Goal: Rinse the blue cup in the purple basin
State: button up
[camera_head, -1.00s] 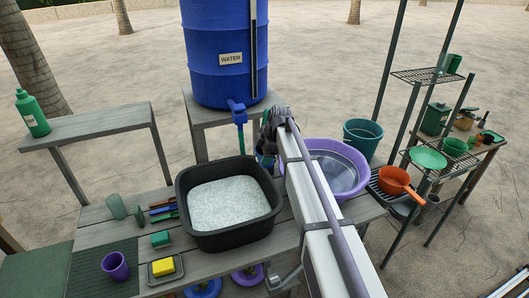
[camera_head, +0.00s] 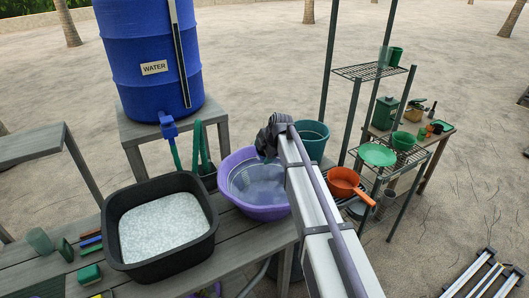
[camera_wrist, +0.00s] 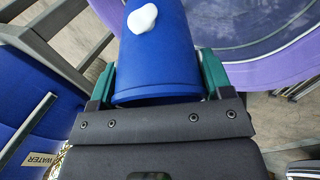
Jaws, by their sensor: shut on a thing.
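The blue cup (camera_wrist: 160,65) is held between the green fingers of my gripper (camera_wrist: 158,88) in the wrist view. A white blob like foam (camera_wrist: 142,19) sits on the cup's side. The purple basin (camera_head: 232,198) stands on the slatted bench and holds clear water (camera_head: 258,182). Its rim and water also show at the upper right of the wrist view (camera_wrist: 245,50), beside and below the cup. In the head view my wrist is near the basin's back right rim; the cup and the fingers are hidden there.
A black tub (camera_head: 120,222) with white suds stands left of the basin. A blue water barrel (camera_head: 150,55) with a tap is behind. A teal bucket (camera_head: 312,140) stands behind right, near a rack with an orange pan (camera_head: 343,180). Open sand lies at the right.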

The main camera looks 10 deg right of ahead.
notch_tip(320, 180, down, 19)
jog(key=b, duration=1.8)
jog(key=shift+f+b, duration=0.2)
jog(key=shift+b, duration=0.1)
jog(key=shift+r, duration=0.1)
